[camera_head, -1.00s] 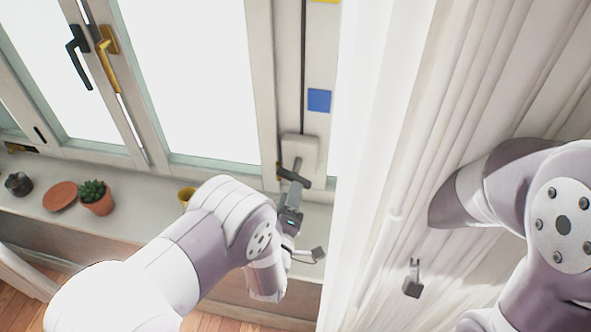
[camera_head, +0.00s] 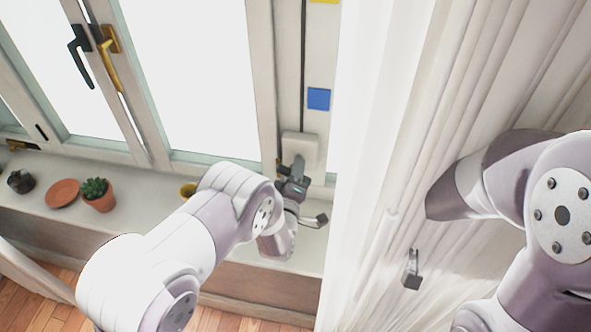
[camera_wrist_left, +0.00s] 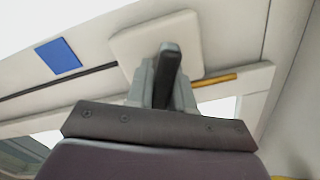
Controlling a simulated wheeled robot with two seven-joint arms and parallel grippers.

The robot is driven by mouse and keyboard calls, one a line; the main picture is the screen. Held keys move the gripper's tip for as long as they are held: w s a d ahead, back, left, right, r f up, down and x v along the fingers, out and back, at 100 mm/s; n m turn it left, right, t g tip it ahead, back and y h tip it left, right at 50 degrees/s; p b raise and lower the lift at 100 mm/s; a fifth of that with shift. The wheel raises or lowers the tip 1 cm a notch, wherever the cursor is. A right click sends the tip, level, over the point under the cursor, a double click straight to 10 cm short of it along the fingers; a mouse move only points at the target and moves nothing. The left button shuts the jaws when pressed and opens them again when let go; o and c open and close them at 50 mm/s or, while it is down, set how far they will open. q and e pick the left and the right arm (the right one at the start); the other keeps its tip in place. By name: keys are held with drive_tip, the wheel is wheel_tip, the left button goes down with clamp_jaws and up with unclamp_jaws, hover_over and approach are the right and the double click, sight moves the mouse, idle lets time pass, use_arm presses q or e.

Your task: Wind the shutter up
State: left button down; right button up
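A white winder box (camera_head: 300,143) is fixed to the frame beside the window, under a dark vertical strap (camera_head: 303,60). My left gripper (camera_head: 297,168) is at the box; its fingertips are small and partly covered in the head view. In the left wrist view, the box (camera_wrist_left: 185,38) lies just beyond the grey fingers (camera_wrist_left: 165,85). A dark crank handle (camera_wrist_left: 168,68) stands between them, and the fingers appear closed on its two sides. The shutter itself does not show; the window panes are bright.
A white curtain (camera_head: 375,150) hangs right of the box, and my right arm reaches into it. The sill holds a succulent pot (camera_head: 98,200), a terracotta saucer (camera_head: 63,193), a dark pot (camera_head: 20,181) and a yellow cup (camera_head: 188,190). Window handles (camera_head: 80,52) are at upper left.

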use_arm(q)
drive_tip(key=shift+f, duration=0.1)
drive_tip(key=shift+m+b, duration=0.7)
drive_tip(key=shift+m, duration=0.4)
drive_tip(key=m+b, duration=0.2)
drive_tip(key=m, duration=0.2)
drive_tip(key=shift+f, duration=0.1)
drive_tip(key=m+b, duration=0.2)
drive_tip(key=m, duration=0.4)
drive_tip(key=shift+m, duration=0.4)
drive_tip(key=m+b, duration=0.2)
drive_tip(key=m, duration=0.8)
drive_tip(key=shift+a+b, duration=0.1)
drive_tip(key=shift+b, duration=0.25)
drive_tip(key=c, duration=1)
unclamp_jaws()
